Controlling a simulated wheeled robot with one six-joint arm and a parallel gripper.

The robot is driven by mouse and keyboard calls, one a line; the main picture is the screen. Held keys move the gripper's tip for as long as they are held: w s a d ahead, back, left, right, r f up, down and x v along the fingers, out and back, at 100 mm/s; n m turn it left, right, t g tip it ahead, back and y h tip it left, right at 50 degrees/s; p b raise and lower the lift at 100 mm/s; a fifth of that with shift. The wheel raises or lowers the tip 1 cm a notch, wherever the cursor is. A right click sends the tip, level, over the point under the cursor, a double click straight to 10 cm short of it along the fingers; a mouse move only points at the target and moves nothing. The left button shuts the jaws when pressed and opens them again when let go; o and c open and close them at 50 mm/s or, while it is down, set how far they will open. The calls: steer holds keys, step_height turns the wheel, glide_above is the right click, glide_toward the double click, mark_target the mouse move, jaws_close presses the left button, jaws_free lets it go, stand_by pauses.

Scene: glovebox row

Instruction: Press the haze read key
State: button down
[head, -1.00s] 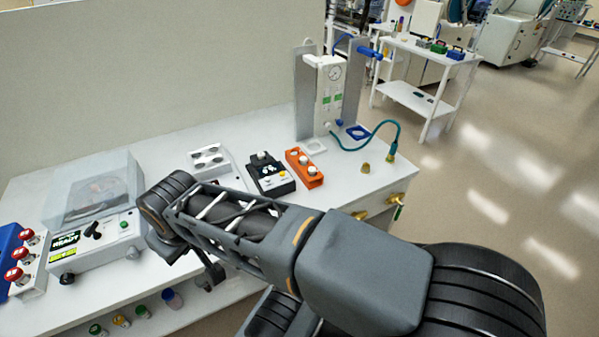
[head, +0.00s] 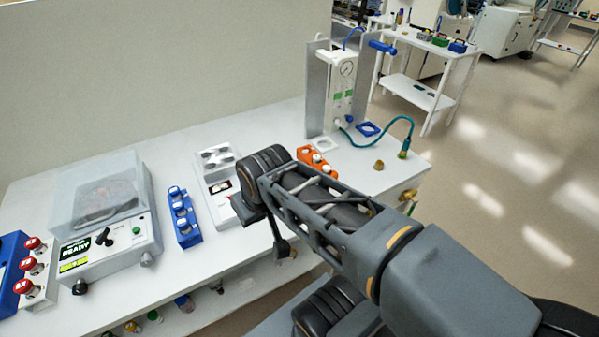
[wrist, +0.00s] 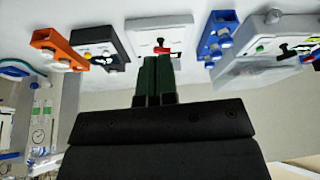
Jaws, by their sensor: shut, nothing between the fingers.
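No label reading haze is legible, so I cannot tell for certain which key it is. A black instrument (wrist: 97,42) with a pale cap and a small yellow key lies left of my gripper in the wrist view. My arm hides it in the head view. A white instrument (wrist: 178,24) with a small black part and a red part is straight beyond my fingertips; it also shows in the head view (head: 218,160). My gripper (wrist: 155,58) is shut and empty, apart from the black instrument. Its fingertips are not clear in the head view.
An orange rack (wrist: 47,40) stands beside the black instrument. A blue rack (head: 184,217) and a lidded machine (head: 112,230) reading READY stand to the left on the bench. A gauge stand (head: 337,90) with a green hose is at the back right.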

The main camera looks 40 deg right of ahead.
steer(key=w+d+r+m+t+y+p, duration=0.1)
steer(key=w+d+m+y+p, duration=0.15)
steer(key=w+m, duration=0.35)
steer(key=w+d+r+m+t+y+p, duration=0.1)
steer(key=w+d+m+p, duration=0.2)
steer(key=w+m, duration=0.3)
steer(key=w+d+f+m+t+h+p, duration=0.1)
steer(key=w+d+f+m+p, duration=0.1)
steer(key=d+m, duration=0.5)
steer(key=w+d+f+m+t+h+p, duration=0.1)
steer(key=w+d+f+m+h, duration=0.1)
steer(key=d+m, duration=0.5)
steer(key=w+d+f, duration=0.1)
steer(key=d, duration=0.2)
steer(key=shift+w+d+t+p, duration=0.15)
steer(key=shift+w+t+p, duration=0.05)
steer(key=shift+t+p, duration=0.2)
steer(key=shift+f, duration=0.2)
step_height(320, 180, down, 8)
steer(key=b, duration=0.6)
steer(key=shift+r, duration=0.25)
steer(key=shift+f+b, duration=0.55)
steer(key=shift+b, duration=0.25)
